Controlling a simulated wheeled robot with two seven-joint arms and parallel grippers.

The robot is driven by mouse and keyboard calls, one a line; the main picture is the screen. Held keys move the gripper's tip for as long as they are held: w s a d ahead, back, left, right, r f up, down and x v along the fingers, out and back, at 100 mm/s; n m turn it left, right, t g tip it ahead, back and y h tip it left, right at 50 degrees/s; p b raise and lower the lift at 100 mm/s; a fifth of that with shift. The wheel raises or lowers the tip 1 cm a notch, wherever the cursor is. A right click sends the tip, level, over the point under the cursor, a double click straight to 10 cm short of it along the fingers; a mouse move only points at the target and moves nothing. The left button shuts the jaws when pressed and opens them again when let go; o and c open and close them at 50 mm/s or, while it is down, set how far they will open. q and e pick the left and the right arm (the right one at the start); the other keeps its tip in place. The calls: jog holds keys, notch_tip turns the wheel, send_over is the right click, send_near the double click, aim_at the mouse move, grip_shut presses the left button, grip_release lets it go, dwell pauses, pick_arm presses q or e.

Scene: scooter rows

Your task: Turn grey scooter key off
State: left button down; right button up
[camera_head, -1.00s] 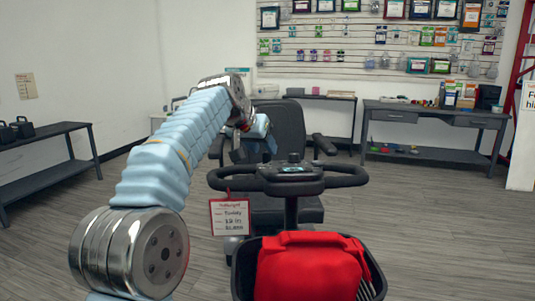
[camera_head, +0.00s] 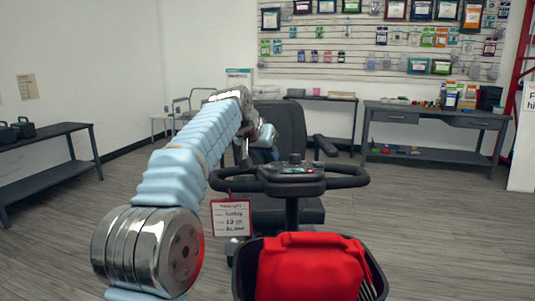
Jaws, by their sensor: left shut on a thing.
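The grey scooter stands ahead of me, with its tiller head and looped handlebar (camera_head: 292,181) facing me and a dark seat (camera_head: 280,128) behind. My left arm reaches in from the left. Its gripper (camera_head: 243,154) is just above and behind the left handlebar loop, small and partly covered by the arm. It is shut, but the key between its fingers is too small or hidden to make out. My right gripper is not in view.
A red bag (camera_head: 310,267) fills the black front basket (camera_head: 375,275) below the tiller. A price tag (camera_head: 231,218) hangs from the left handlebar. A shelf (camera_head: 45,160) stands left, a workbench (camera_head: 435,118) at the back right. Grey floor is open on both sides.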

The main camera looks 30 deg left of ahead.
pick_arm(q)
jog(key=shift+d, duration=0.1)
jog(key=shift+n+y, duration=1)
jog(key=shift+y, duration=0.1)
jog(key=n+g+y, duration=0.1)
jog(key=n+y, duration=0.1)
jog(key=shift+w+n, duration=0.1)
jog(key=shift+n, duration=0.2)
jog(key=n+g+y+p, duration=0.2)
jog(key=n, duration=0.1)
jog(key=shift+r, duration=0.2)
jog(key=shift+f+n+g+y+p, duration=0.15)
jog(key=shift+n+g+y+p, duration=0.9)
jog(key=shift+n, duration=0.65)
jog(key=shift+g, duration=0.45)
jog(key=c, duration=1.1)
grip_release()
